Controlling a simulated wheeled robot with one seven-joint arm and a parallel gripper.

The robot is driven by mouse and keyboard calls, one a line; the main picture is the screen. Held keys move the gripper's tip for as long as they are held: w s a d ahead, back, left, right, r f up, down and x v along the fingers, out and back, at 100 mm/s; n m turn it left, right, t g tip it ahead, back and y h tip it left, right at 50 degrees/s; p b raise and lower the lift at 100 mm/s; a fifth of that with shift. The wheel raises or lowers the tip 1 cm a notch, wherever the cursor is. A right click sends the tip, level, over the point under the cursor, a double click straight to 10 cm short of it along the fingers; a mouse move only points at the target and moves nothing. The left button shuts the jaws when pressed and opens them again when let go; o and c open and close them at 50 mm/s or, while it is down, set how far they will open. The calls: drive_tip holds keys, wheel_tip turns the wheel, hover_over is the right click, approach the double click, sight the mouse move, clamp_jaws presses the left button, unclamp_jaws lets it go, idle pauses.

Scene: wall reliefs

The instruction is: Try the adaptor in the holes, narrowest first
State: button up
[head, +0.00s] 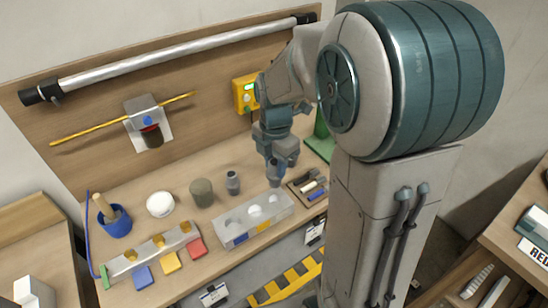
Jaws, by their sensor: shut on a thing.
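My gripper (276,162) points down above the right end of a pale grey block (282,210) with several round holes in its top. It is shut on a small grey piece, the adaptor (274,178), mostly hidden by the fingers. The adaptor's lower end appears above or close to the block's back right edge; I cannot tell whether it touches. Hole widths are hard to judge at this size. Blue and yellow labels mark the block's front.
A rack with coloured tags (122,264) and a blue pot (117,224) are left. A dark tray (314,194) lies close right.

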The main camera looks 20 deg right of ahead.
sight(275, 179)
drive_tip(key=shift+f+b, duration=2.4)
drive_tip(key=shift+f, duration=0.55)
drive_tip(key=shift+f+b, duration=1.8)
drive_tip(key=shift+f, duration=0.3)
drive_tip(key=o, duration=1)
drive_tip(key=shift+o, duration=0.2)
drive_tip(key=shift+r, duration=0.1)
wheel_tip(275, 179, up, 14)
drive_tip(key=shift+f, duration=0.1)
